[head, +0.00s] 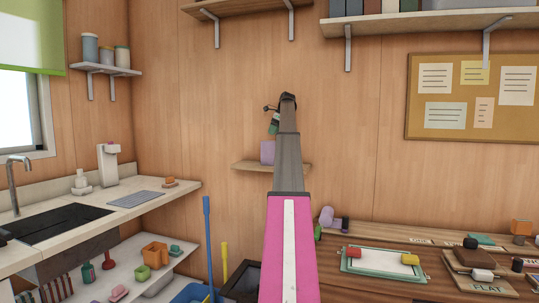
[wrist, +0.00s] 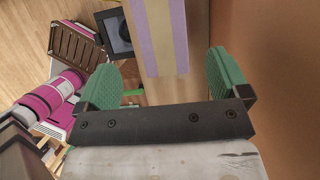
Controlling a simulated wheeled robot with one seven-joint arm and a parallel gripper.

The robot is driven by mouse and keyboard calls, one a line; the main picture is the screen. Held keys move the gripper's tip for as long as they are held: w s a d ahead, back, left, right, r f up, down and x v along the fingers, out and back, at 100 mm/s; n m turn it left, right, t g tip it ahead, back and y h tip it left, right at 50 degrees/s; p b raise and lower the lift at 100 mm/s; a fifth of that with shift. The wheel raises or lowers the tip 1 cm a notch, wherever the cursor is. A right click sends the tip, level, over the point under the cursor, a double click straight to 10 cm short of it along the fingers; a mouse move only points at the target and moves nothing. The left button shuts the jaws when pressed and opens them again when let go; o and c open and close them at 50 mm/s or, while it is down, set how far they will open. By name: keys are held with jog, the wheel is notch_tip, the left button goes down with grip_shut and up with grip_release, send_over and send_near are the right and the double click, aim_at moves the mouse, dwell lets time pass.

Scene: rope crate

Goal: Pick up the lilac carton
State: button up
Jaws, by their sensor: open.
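The lilac carton (head: 267,152) stands on a small wooden wall shelf (head: 246,165), partly hidden behind my arm in the head view. In the wrist view the carton (wrist: 178,30) shows lilac sides with a tan band down its middle. My gripper (head: 274,122) is above the carton in the head view, with its green fingers small and partly hidden. In the wrist view my gripper (wrist: 163,63) is open and empty. Its two green fingers are spread wide, and the carton appears between and beyond them. I see no contact; the exact depth gap cannot be told.
The wood wall (wrist: 280,90) lies close to the right finger in the wrist view. A higher shelf (head: 232,8) is above. Below are a workbench (head: 400,285) with clipboard and blocks, a dark crate (head: 243,280), and blue (head: 208,240) and yellow poles.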

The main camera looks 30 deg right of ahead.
aim_at(270, 146)
jog(key=shift+x, duration=4.35)
jog(key=shift+d+f, duration=0.1)
jog(key=shift+f, duration=0.15)
jog(key=c, duration=1.1)
